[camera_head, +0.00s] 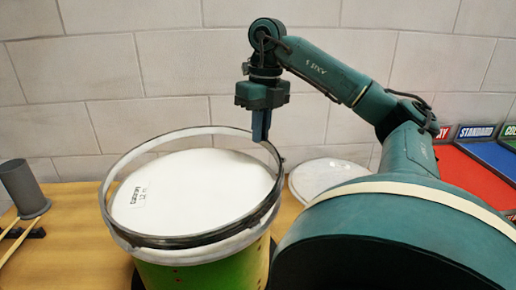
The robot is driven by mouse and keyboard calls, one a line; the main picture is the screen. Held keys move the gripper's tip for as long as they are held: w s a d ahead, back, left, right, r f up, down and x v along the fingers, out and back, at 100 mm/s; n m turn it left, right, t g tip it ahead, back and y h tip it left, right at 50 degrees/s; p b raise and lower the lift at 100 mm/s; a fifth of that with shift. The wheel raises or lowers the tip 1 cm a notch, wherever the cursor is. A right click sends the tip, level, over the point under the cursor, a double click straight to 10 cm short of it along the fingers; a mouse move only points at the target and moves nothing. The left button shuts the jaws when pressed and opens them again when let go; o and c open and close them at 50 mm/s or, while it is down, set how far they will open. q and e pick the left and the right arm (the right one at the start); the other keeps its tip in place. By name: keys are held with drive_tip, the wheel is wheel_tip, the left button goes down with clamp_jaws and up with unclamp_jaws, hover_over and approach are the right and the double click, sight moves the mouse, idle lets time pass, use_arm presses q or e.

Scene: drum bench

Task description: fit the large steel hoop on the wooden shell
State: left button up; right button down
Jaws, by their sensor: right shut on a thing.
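The wooden shell (205,272), green to yellow, stands on the bench at lower left centre, its lower part cut off by the picture edge. A white drumhead (195,190) with a small printed label covers its top. The large steel hoop (175,241) encircles the drumhead. Its front lies close to the shell's rim, and its back stands visibly above the white head, so it looks tilted. My right gripper (262,128) points down at the hoop's back right edge and is shut on the hoop. My left gripper is not in view.
A grey cylinder on a base (22,188) and wooden drumsticks (18,240) are at the far left. A pale round disc (328,177) lies right of the shell. Red (480,180) and blue (493,155) labelled areas are at the right. A block wall (120,80) closes the back.

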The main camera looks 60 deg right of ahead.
wheel_tip(320, 180, down, 4)
drive_tip(key=b, duration=0.2)
drive_tip(key=shift+r+b, duration=0.1)
drive_tip(key=shift+b, duration=0.2)
drive_tip(key=shift+f, duration=0.2)
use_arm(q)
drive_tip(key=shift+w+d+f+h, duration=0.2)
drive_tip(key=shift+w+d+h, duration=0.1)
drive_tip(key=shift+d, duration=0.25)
use_arm(e)
drive_tip(key=c, duration=1.6)
unclamp_jaws()
drive_tip(key=shift+o, duration=0.2)
